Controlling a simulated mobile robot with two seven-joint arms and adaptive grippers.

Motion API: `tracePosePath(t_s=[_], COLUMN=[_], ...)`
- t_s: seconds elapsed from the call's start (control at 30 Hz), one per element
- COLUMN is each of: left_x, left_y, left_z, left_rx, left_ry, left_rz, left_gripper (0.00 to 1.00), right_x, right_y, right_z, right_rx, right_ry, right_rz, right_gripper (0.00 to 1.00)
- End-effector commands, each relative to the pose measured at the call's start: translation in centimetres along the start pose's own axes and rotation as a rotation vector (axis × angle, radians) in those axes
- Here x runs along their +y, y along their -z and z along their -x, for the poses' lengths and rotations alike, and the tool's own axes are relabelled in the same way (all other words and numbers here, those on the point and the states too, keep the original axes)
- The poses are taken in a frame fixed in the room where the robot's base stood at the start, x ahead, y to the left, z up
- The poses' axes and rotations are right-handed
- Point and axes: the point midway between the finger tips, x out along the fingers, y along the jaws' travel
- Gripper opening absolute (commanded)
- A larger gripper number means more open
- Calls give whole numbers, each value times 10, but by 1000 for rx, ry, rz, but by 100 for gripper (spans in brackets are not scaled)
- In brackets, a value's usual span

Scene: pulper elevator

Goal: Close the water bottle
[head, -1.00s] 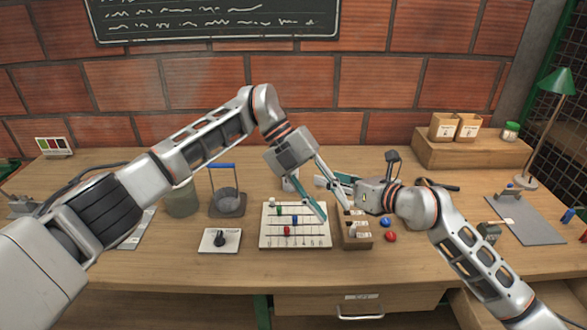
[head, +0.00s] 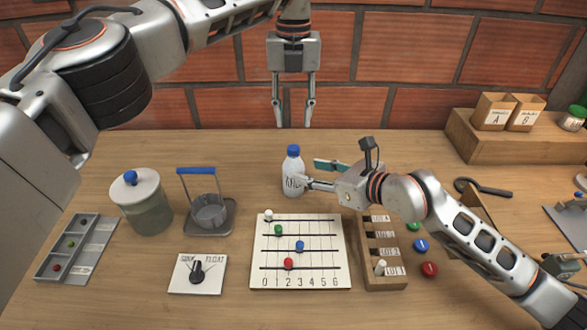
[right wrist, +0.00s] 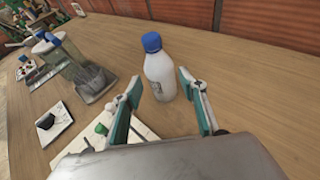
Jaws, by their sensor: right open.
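The white water bottle (head: 293,180) stands upright on the table, and its blue cap (head: 293,150) sits on its top. In the right wrist view the bottle (right wrist: 160,75) stands just ahead of my right gripper (right wrist: 161,90), between the lines of its two fingers. The blue cap (right wrist: 151,42) shows there too; I cannot tell how tightly it is on. My right gripper (head: 312,176) is open at the bottle's right side. My left gripper (head: 294,123) is open and empty, fingers pointing down, raised above the cap.
A numbered slider board (head: 300,278) and a wooden slot rack (head: 385,284) lie in front. A lidded jar (head: 143,215), a blue-handled basket (head: 209,216) and a dial plate (head: 197,288) are left. A wooden shelf (head: 510,150) stands at right. The table behind the bottle is clear.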

Motion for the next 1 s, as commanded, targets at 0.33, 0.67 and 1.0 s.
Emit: tracePosePath(t_s=[0.33, 0.67, 1.0], left_x=[0, 0, 0], left_y=[0, 0, 0], left_z=[1, 0, 0], left_rx=[-2, -1, -1], left_ry=[-1, -1, 0], left_rz=[0, 0, 0], left_gripper=[33, 33, 33], right_x=[0, 1, 1], right_y=[0, -1, -1], right_z=[0, -33, -92], right_rx=[0, -1, -1], right_ry=[-1, -2, -1], right_rz=[1, 0, 1], right_gripper=[42, 42, 42])
